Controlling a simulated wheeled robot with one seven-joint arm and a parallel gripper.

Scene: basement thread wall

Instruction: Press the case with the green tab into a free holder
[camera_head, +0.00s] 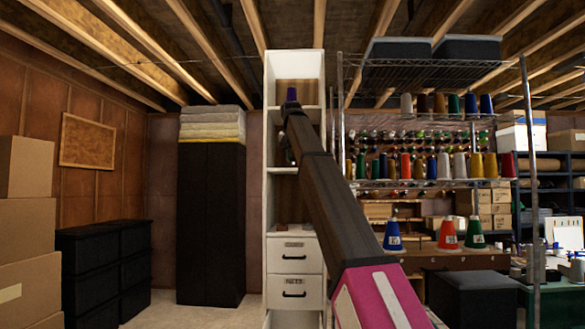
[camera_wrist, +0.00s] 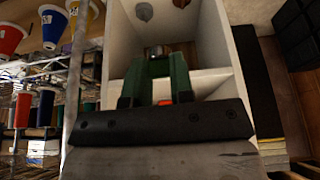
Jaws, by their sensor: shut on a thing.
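My gripper (camera_wrist: 155,64) shows in the wrist view as two green fingers on a black palm. The fingers close together at their tips around a small, shiny grey thing (camera_wrist: 155,50), mostly hidden. I cannot tell whether it is part of the case. A small orange patch shows between the fingers near the palm. In the head view my dark arm reaches up in front of the tall white cabinet and hides the gripper's details. No green tab and no holder can be made out clearly in either view.
The white cabinet (camera_head: 316,75) has open shelves above labelled drawers (camera_head: 294,255). A purple thing (camera_head: 291,94) shows at its upper shelf. Wire racks with thread cones (camera_head: 405,166) stand right of it. A black cabinet (camera_head: 211,220) stands left. Two grey rounded things (camera_wrist: 144,11) show inside the white cabinet.

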